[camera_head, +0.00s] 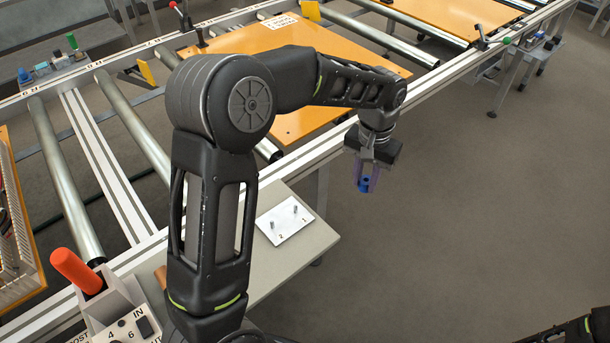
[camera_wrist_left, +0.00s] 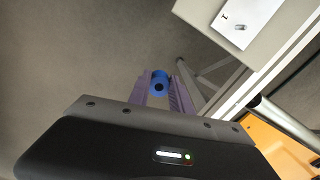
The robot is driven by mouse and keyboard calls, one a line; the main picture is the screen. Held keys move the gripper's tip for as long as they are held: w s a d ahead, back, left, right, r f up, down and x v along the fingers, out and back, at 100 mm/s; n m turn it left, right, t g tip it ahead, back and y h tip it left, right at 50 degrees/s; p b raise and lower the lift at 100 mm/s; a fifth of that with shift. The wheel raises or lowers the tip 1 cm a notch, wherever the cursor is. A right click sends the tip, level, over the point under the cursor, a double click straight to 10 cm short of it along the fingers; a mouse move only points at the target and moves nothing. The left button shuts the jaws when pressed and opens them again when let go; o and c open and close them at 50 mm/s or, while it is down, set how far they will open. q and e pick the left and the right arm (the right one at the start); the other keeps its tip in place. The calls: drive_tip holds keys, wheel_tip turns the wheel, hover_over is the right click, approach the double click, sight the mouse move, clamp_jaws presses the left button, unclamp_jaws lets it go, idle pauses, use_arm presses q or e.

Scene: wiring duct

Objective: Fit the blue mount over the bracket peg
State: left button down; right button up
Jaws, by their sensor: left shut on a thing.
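My left gripper (camera_head: 367,183) is shut on the blue mount (camera_head: 365,185) and holds it in the air, over the floor to the right of the small grey table. In the left wrist view the mount (camera_wrist_left: 160,78) shows as a blue ring with a dark hole, between the purple fingers (camera_wrist_left: 160,92). The white bracket plate (camera_head: 284,219) lies on the table with two upright metal pegs, near the marks 1 and 2. One peg (camera_wrist_left: 240,27) also shows in the left wrist view, near mark 1. The mount is apart from both pegs. My right gripper is not in view.
The grey table (camera_head: 300,252) stands against the conveyor frame (camera_head: 130,215). Behind my left arm lies an orange board (camera_head: 290,50) on the rollers. A control box with an orange-red handle (camera_head: 76,270) is at lower left. The floor at right is clear.

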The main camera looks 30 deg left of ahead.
use_arm(q)
drive_tip(key=s+a+r+n+p, duration=0.1)
drive_tip(key=s+a+r+p, duration=0.2)
drive_tip(key=s+a+p, duration=0.35)
drive_tip(key=n+p, duration=0.1)
drive_tip(key=n, duration=0.1)
hover_over(295, 214)
drive_tip(key=shift+r, duration=0.2)
drive_tip(key=shift+f, duration=0.15)
drive_tip(key=shift+f+b, duration=2.3)
drive_tip(key=shift+f, duration=0.45)
drive_tip(key=shift+f+b, duration=1.5)
drive_tip(key=shift+f, duration=0.4)
drive_tip(key=c, duration=1.1)
unclamp_jaws()
